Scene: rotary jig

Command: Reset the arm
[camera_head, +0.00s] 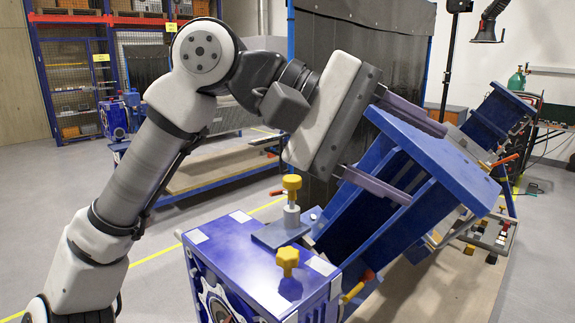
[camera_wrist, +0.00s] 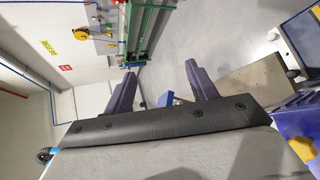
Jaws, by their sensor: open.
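My arm reaches from the lower left up and over to the middle in the head view. My gripper (camera_head: 428,168) is open, its two purple-grey fingers spread and pointing right and slightly down. In the head view the fingers overlap the blue rotary jig frame (camera_head: 420,145), which stands tilted behind or beside them. I cannot tell whether they touch it. In the wrist view my gripper (camera_wrist: 160,70) is empty, with mostly grey floor between and beyond the fingers. A bit of blue metal (camera_wrist: 168,98) shows near the finger bases.
A blue jig housing (camera_head: 240,250) with yellow knobs (camera_head: 291,183) stands below my gripper. Another blue frame (camera_head: 497,117) is at the right. A dark curtain (camera_head: 370,40) hangs behind, with shelving (camera_head: 75,60) back left. Open floor (camera_head: 180,215) lies left of the housing.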

